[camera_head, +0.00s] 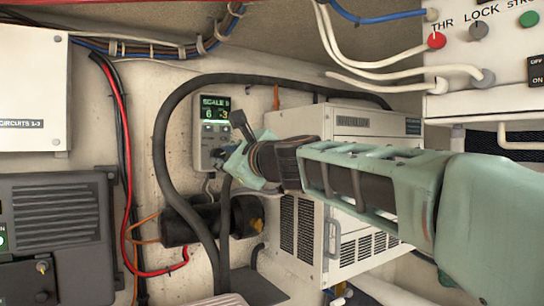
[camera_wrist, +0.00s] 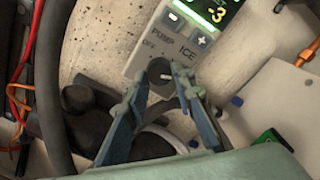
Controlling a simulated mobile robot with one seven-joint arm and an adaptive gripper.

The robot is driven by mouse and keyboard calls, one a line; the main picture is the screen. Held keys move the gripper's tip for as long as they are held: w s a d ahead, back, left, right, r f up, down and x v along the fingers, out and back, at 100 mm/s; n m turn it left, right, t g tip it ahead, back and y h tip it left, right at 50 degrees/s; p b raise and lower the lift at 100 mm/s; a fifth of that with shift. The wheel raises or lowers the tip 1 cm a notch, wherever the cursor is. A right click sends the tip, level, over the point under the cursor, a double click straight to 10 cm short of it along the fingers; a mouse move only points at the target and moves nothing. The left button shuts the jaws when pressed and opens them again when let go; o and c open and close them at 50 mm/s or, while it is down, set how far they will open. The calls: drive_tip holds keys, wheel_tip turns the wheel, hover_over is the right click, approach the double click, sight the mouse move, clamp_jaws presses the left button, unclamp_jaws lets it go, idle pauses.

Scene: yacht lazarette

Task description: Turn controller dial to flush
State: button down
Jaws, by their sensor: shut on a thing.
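The controller (camera_head: 212,112) is a pale upright panel on the back wall with a green-lit display; it also shows at the top of the wrist view (camera_wrist: 150,58). Its display has "-3" on it, with minus and plus buttons below. The dark round dial (camera_wrist: 159,88) sits at the lower part, with the labels PUMP, OFF and ICE around it. No FLUSH label is legible. A short pale mark shows on the dial. My gripper (camera_wrist: 158,80) is shut on the dial, one finger on each side. In the head view my gripper (camera_head: 226,158) hides the dial.
A thick black hose (camera_head: 160,150) loops around the controller. A dark cylindrical pump (camera_head: 182,222) lies below it. A white vented unit (camera_head: 312,245) stands to the right, behind my arm. A switch panel (camera_head: 480,75) hangs at upper right. Red cable (camera_head: 124,150) runs on the left.

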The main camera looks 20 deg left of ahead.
drive_tip(key=c, duration=1.6)
unclamp_jaws()
drive_tip(key=shift+r, duration=5)
